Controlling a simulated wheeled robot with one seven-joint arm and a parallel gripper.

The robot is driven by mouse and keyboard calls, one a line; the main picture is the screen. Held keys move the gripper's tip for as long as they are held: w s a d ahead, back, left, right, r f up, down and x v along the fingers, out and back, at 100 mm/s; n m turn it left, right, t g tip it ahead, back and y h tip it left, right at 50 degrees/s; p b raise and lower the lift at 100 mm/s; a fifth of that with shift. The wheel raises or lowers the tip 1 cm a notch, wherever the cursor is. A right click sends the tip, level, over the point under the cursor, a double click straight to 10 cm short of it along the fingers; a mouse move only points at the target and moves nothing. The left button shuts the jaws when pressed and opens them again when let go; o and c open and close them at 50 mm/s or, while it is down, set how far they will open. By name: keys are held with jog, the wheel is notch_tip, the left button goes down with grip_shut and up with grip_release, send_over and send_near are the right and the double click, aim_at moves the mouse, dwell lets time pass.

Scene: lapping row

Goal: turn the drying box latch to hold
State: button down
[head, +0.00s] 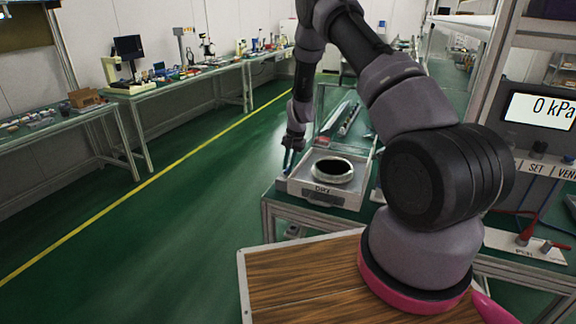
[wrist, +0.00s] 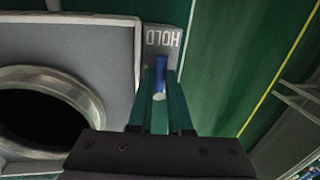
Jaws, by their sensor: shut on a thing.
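The drying box (head: 360,180) is a grey tray-like box on the green bench at centre, with a DRY label on its front. It also fills the left of the wrist view (wrist: 95,40). The latch (wrist: 161,68) is a small blue lever at the box's side, with a pale round piece at its lower end. Its blue end points up toward the HOLD label (wrist: 162,38), which reads upside down. My gripper (wrist: 160,76) has its green fingers shut on the latch, one on each side. In the head view my gripper (head: 290,160) reaches down at the box's left side and hides the latch.
A metal ring (head: 333,169) with a dark opening sits in the box. A gauge (head: 540,108) reading 0 kPa stands at right. A wooden top (head: 300,280) is in front. Green floor with a yellow line (head: 150,182) lies free to the left.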

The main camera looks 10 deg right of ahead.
dwell(0.4)
jog(key=c, duration=0.8)
grip_release()
jog(key=shift+c, duration=0.2)
jog(key=shift+d, duration=0.1)
